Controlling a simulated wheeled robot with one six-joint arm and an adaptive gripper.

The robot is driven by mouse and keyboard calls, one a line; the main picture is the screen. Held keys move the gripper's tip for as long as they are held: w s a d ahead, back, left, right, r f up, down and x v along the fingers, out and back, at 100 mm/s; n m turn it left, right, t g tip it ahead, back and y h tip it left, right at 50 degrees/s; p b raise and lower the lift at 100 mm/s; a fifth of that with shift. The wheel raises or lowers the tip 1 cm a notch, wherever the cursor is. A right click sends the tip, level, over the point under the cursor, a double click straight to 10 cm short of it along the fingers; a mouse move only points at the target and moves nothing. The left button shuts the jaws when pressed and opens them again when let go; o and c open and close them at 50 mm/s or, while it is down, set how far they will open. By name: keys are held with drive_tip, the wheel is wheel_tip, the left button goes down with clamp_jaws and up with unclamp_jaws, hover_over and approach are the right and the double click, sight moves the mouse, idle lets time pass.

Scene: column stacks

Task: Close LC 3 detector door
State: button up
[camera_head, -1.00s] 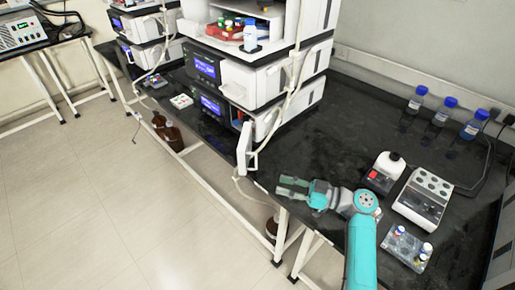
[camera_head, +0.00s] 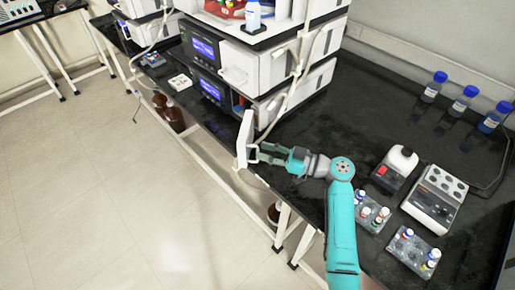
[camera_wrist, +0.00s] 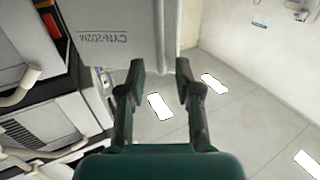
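The open detector door (camera_head: 244,140) is a white panel standing out from the front of the lower unit of the nearest white stack (camera_head: 285,85). I cannot read an LC 3 label. My gripper (camera_head: 255,153) is at the door's right side, close to its lower part. In the wrist view, my gripper (camera_wrist: 160,68) has its two fingers apart with nothing between them but floor and panel edge.
The black bench (camera_head: 330,115) is mostly clear behind my arm. A white device (camera_head: 435,198), a bottle-topped mixer (camera_head: 396,168) and vial racks (camera_head: 374,212) stand at right. Blue-capped bottles (camera_head: 461,100) stand by the wall. A tube hangs before the stack.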

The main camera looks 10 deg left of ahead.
sight(257, 148)
drive_tip(key=shift+w+a, duration=0.15)
drive_tip(key=shift+a, duration=0.65)
drive_tip(key=shift+w+a, duration=0.15)
drive_tip(key=shift+a, duration=0.65)
clamp_jaws()
